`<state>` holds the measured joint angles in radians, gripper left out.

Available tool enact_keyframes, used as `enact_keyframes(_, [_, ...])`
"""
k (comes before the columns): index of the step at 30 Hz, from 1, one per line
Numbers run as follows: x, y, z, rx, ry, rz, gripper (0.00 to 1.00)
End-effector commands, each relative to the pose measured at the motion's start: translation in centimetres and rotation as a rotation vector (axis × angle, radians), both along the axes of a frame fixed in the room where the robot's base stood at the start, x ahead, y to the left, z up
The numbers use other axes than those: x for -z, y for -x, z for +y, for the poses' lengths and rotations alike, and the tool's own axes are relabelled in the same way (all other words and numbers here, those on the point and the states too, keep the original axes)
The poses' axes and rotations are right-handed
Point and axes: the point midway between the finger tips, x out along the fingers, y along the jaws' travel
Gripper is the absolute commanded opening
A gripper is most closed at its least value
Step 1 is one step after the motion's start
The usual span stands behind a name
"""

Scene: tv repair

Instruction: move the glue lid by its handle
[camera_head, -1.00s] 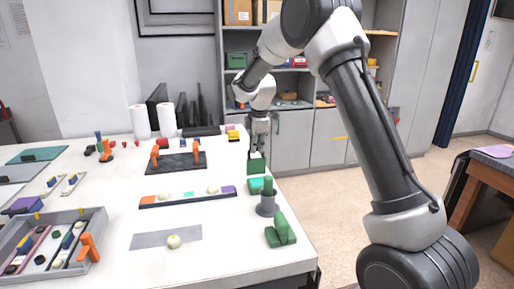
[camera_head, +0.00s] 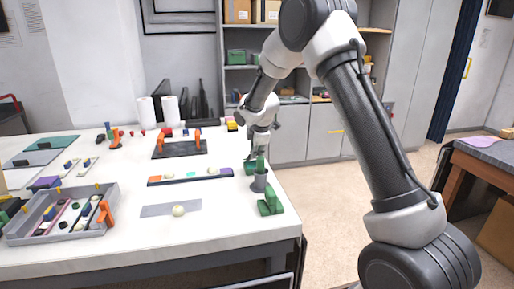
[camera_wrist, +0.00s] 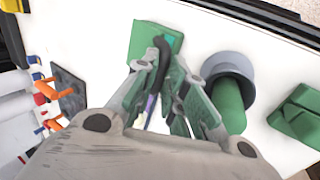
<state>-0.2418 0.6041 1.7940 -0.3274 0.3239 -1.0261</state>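The green glue lid (camera_wrist: 145,38) has a dark upright handle (camera_wrist: 162,58). In the wrist view my gripper (camera_wrist: 163,75) has its fingertips on both sides of this handle and looks shut on it. A patch of teal shows at the lid's right edge, seemingly the glue pot (camera_wrist: 170,38) under it; how well the lid sits on it I cannot tell. In the head view my gripper (camera_head: 254,152) is low over the green lid and pot (camera_head: 250,168) near the table's right edge, and hides part of them.
A grey cup (camera_wrist: 249,66) with a green cylinder stands just right of the lid. A green block (camera_head: 270,203) is nearer the front. A long parts strip (camera_head: 160,181) and a dark board with orange clamps (camera_head: 180,148) lie to the left.

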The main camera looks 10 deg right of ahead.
Motion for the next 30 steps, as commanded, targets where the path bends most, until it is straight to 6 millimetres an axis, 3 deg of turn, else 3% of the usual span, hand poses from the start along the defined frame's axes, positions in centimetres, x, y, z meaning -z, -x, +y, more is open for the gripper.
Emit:
enact_keyframes(9, [1.14,0.24,-0.09,0.006,-0.002,0.002,0.00])
enact_keyframes(24, [1.24,0.26,-0.11,0.006,-0.002,0.002,0.00])
enact_keyframes(25, [1.24,0.26,-0.11,0.006,-0.002,0.002,0.16])
enact_keyframes(27, [1.22,0.24,-0.10,0.005,-0.001,0.001,0.29])
enact_keyframes(28, [1.22,0.24,-0.09,0.005,-0.001,0.001,0.34])
enact_keyframes(30, [1.20,0.21,-0.07,0.004,-0.001,0.000,0.34])
